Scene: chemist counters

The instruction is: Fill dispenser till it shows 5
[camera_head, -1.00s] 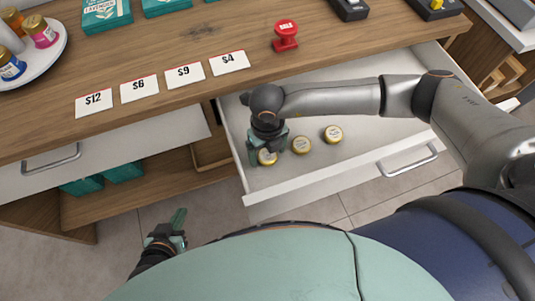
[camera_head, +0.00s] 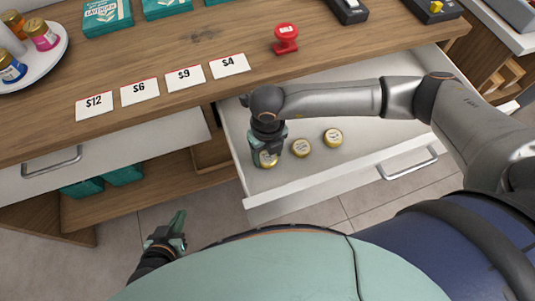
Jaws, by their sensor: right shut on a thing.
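My right gripper (camera_head: 266,150) reaches down into the open drawer (camera_head: 352,82) and is shut on a gold-lidded jar (camera_head: 265,160) at the drawer's left side. Its fingers partly hide that jar. I cannot make out a dispenser or a number display.
The wooden counter (camera_head: 190,55) carries price cards (camera_head: 184,79), a red sale stamp (camera_head: 286,38), teal boxes (camera_head: 105,16) and a white tray (camera_head: 57,55) with colored bottles. Dark devices stand at the back right. A closed drawer (camera_head: 100,150) is at left.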

